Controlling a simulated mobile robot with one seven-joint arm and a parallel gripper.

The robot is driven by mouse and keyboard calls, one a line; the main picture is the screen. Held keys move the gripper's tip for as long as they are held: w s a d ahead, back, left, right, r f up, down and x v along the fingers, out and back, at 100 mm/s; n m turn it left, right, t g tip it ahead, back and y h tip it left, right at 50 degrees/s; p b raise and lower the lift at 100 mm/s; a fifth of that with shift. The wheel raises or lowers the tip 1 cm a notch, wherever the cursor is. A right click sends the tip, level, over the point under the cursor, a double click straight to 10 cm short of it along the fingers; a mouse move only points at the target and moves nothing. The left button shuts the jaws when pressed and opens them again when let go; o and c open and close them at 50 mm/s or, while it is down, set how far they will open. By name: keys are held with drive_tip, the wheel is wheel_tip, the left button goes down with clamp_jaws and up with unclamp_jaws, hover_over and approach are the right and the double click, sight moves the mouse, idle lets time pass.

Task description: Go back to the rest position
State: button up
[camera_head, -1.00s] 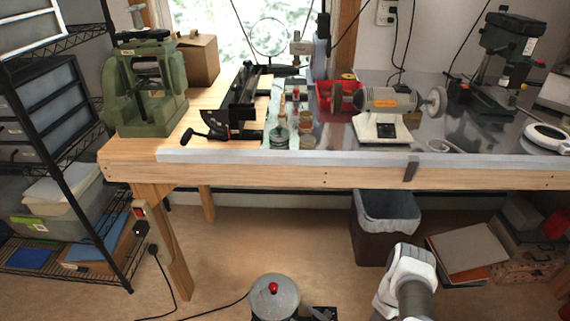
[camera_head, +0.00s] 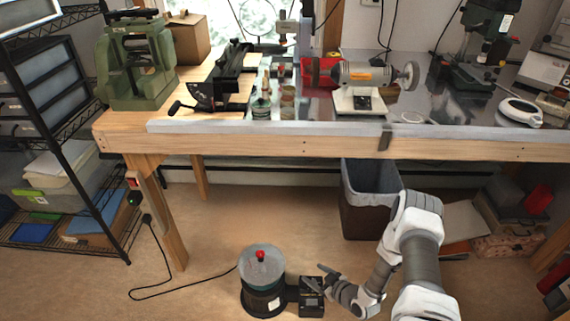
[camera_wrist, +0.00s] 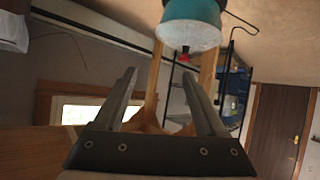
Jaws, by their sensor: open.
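My gripper (camera_head: 326,284) is at the end of my white and grey arm, low in front of the workbench, close to the right side of a round grey-lidded machine (camera_head: 262,275) with a red knob. In the wrist view my gripper (camera_wrist: 158,78) has its two dark fingers spread apart with nothing between them. The machine also shows in the wrist view (camera_wrist: 190,22), beyond the fingertips, with its red knob pointing down in the picture. From the head view I cannot tell whether the gripper touches the machine's black control box (camera_head: 311,297).
The wooden workbench (camera_head: 300,143) spans the back, carrying a green press (camera_head: 138,65), a bench grinder (camera_head: 362,75) and a drill press (camera_head: 485,45). A lined bin (camera_head: 365,215) stands behind my arm. A wire shelf (camera_head: 95,205) is at left. A black cord crosses the floor.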

drive_tip(key=w+d+r+h, duration=0.2)
drive_tip(key=w+d+r, duration=0.15)
drive_tip(key=r, duration=0.55)
drive_tip(key=w+d+r+m+g+h, duration=0.15)
drive_tip(key=w+r, duration=0.25)
drive_tip(key=r, duration=0.4)
drive_tip(key=w+d+r+h, duration=0.2)
drive_tip(key=w+d+r, duration=0.15)
drive_tip(key=r, duration=0.55)
drive_tip(key=s+r+m+h, duration=0.1)
drive_tip(key=s+r, duration=0.4)
drive_tip(key=r, duration=0.3)
drive_tip(key=s+r+m+g+h, duration=0.1)
drive_tip(key=s+r+m, duration=0.1)
drive_tip(key=s+r, duration=0.5)
drive_tip(key=s+r+m+h, duration=0.1)
drive_tip(key=s+r, duration=0.2)
drive_tip(key=r, duration=0.7)
drive_tip(key=s+a+r+m+g+y, duration=0.1)
drive_tip(key=s+a+r, duration=0.15)
drive_tip(key=s, duration=0.75)
drive_tip(key=s+a+r+m+y, duration=0.1)
drive_tip(key=s+a+r+m, duration=0.15)
drive_tip(key=s, duration=0.65)
wheel_tip(320, 180, up, 16)
drive_tip(key=p, duration=1.5)
drive_tip(key=shift+f+n, duration=0.25)
drive_tip(key=shift+n, duration=0.05)
drive_tip(key=shift+s+g+h, duration=0.1)
drive_tip(key=shift+g+h, duration=0.15)
